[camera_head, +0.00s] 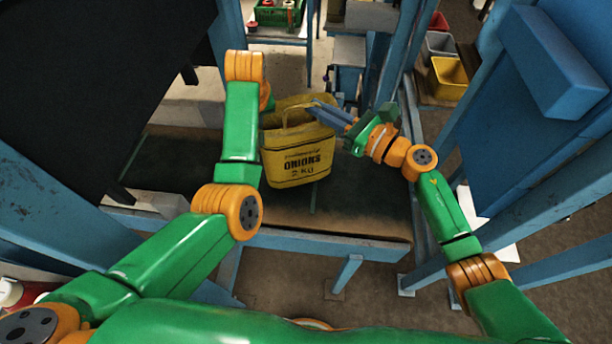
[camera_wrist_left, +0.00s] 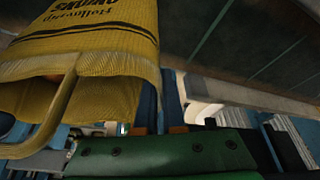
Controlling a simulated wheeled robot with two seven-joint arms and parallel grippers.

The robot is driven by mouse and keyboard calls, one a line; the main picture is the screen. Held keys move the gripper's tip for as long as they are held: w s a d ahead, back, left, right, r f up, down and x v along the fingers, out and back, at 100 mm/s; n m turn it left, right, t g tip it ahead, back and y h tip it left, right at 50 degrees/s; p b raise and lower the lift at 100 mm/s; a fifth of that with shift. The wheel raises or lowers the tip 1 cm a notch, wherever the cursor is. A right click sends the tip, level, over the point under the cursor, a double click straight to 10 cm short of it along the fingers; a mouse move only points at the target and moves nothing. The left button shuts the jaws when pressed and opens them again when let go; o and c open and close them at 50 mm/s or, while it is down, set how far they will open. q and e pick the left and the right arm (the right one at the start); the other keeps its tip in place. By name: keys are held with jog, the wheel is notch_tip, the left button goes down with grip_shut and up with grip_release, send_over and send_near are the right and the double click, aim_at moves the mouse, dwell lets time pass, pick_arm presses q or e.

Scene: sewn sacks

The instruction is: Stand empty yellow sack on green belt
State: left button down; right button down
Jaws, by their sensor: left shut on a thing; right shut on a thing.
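The yellow sack (camera_head: 297,160), printed "ONIONS 2 KG", is upright and slightly tilted over the belt, with its open mouth up. I cannot tell whether its bottom touches the belt. My right gripper (camera_head: 322,112) is shut on the sack's upper right rim. My left gripper is hidden behind its own arm in the head view. In the left wrist view my left gripper (camera_wrist_left: 160,100) is shut at the rim of the sack (camera_wrist_left: 95,35), which appears upside down there. The belt (camera_head: 365,205) looks dark, with a thin green line across it.
A blue frame edge (camera_head: 320,243) runs along the belt's near side. Blue posts and a blue panel (camera_head: 520,120) stand at right. A yellow bin (camera_head: 449,78) and a grey bin (camera_head: 440,45) are at the back right. A green crate (camera_head: 278,14) is at the back. The belt's right part is clear.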

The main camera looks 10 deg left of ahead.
pick_arm(q)
jog(key=shift+d+f, duration=0.1)
jog(key=shift+f, duration=0.85)
pick_arm(e)
jog(key=shift+s+a+f, duration=0.1)
jog(key=shift+s+f, duration=0.1)
jog(key=shift+f, duration=0.75)
pick_arm(q)
jog(key=c, duration=1.3)
grip_release()
jog(key=shift+s+f, duration=0.1)
jog(key=shift+f, duration=0.05)
pick_arm(e)
jog(key=c, duration=1.3)
grip_release()
jog(key=shift+f, duration=0.2)
pick_arm(q)
jog(key=o, duration=0.3)
jog(key=shift+s, duration=0.15)
pick_arm(e)
jog(key=o, duration=0.3)
jog(key=shift+s+r, duration=0.1)
jog(key=shift+s, duration=0.05)
pick_arm(q)
jog(key=shift+s+r, duration=0.2)
jog(key=shift+w, duration=0.1)
pick_arm(e)
jog(key=shift+o, duration=0.2)
jog(key=shift+s+r, duration=0.1)
